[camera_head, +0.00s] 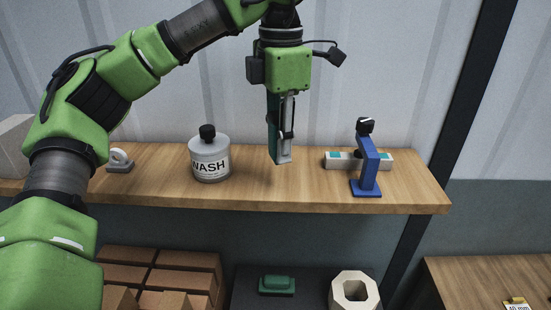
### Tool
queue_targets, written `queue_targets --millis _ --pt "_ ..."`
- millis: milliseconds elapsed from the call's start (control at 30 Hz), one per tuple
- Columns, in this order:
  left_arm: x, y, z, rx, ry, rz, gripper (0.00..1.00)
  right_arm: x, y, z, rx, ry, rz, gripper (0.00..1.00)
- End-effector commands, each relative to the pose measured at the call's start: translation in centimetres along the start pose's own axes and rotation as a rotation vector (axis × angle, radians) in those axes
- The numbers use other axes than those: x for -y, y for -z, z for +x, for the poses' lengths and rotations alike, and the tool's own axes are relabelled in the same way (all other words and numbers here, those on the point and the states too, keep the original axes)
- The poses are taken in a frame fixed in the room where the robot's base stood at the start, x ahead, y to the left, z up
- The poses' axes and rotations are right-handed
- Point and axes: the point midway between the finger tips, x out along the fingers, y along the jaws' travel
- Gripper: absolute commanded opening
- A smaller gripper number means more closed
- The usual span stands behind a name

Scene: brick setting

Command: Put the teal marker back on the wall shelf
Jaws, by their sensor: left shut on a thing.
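My left gripper (284,156) points straight down over the middle of the wall shelf (310,196). It is shut on a narrow dark teal upright piece (272,128), which looks like the teal marker and is largely hidden by the fingers. The lower end of the gripper and this piece shows against the shelf's wooden top; I cannot tell whether it touches. A white block with teal patches (340,162) lies on the shelf to the right, partly behind a blue stand (369,172). My right gripper is not in view.
A grey WASH bottle (210,160) with a black cap stands left of the gripper, and a small grey ringed piece (120,161) is farther left. Bare wood lies between bottle and white block. Below are bricks (187,265), a green item (277,285) and a pale hexagonal ring (338,299).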

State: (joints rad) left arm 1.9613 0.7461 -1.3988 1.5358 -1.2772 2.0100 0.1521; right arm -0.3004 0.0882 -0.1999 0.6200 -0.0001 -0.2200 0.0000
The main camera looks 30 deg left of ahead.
Motion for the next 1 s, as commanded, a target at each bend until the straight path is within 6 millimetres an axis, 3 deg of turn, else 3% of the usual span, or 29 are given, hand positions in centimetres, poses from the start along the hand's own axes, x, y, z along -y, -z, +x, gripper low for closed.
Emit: queue_targets --millis 200,367,600,1000 --pt "-2.2 -0.4 2.7 0.001 0.002 -0.001 0.1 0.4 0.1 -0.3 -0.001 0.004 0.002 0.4" --pt "-2.9 -0.5 3.5 0.001 0.001 -0.001 0.1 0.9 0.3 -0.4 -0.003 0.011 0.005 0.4" --pt "-3.1 -0.5 6.5 0.001 0.001 0.001 0.1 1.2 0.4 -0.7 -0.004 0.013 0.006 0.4" --pt "-3.1 -0.6 7.2 0.002 -0.001 0.0 0.1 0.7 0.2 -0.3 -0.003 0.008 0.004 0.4"
